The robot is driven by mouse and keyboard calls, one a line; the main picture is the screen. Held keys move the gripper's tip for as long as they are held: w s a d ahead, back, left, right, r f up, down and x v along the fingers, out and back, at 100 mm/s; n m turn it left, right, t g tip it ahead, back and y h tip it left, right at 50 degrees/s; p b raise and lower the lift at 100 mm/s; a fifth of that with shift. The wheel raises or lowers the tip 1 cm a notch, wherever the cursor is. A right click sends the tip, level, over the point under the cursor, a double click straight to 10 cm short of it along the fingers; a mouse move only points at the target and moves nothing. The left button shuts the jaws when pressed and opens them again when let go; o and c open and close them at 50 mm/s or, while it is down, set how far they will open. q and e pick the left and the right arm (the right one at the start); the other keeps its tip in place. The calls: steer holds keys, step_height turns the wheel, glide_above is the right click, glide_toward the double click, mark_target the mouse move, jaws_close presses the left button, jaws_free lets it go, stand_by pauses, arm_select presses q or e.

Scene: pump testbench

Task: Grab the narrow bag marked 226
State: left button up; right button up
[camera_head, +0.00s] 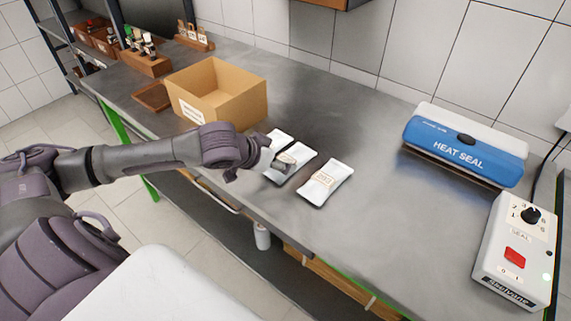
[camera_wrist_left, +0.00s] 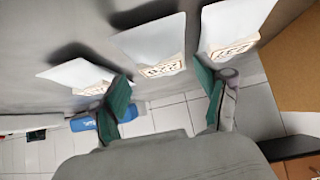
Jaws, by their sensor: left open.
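Three white bags lie in a row on the grey bench. The middle bag (camera_head: 297,156) is partly covered by my left gripper (camera_head: 271,164); the near-right bag (camera_head: 325,182) is clear of it, and the far-left bag (camera_head: 280,138) is partly hidden. In the left wrist view, the middle bag (camera_wrist_left: 150,42) lies ahead between the green-padded fingers of my open left gripper (camera_wrist_left: 161,85). Its label seems to start with 22, but the last digit is unclear. The other bags (camera_wrist_left: 238,22) and (camera_wrist_left: 75,75) lie either side. My right gripper is out of view.
An open cardboard box (camera_head: 238,108) stands left of the bags. A blue heat sealer (camera_head: 465,145) and a white control box (camera_head: 515,250) stand on the right. The bench between bags and sealer is clear. Racks with bottles (camera_head: 145,62) stand at the back left.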

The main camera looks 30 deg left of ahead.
mark_target(291, 161)
arm_select(q)
steer(key=x, duration=0.3)
steer(key=shift+w+f, duration=0.2)
steer(key=shift+f, duration=0.1)
steer(key=shift+s, duration=0.1)
steer(key=c, duration=1)
steer(key=shift+o, duration=0.2)
steer(key=shift+r, duration=0.15)
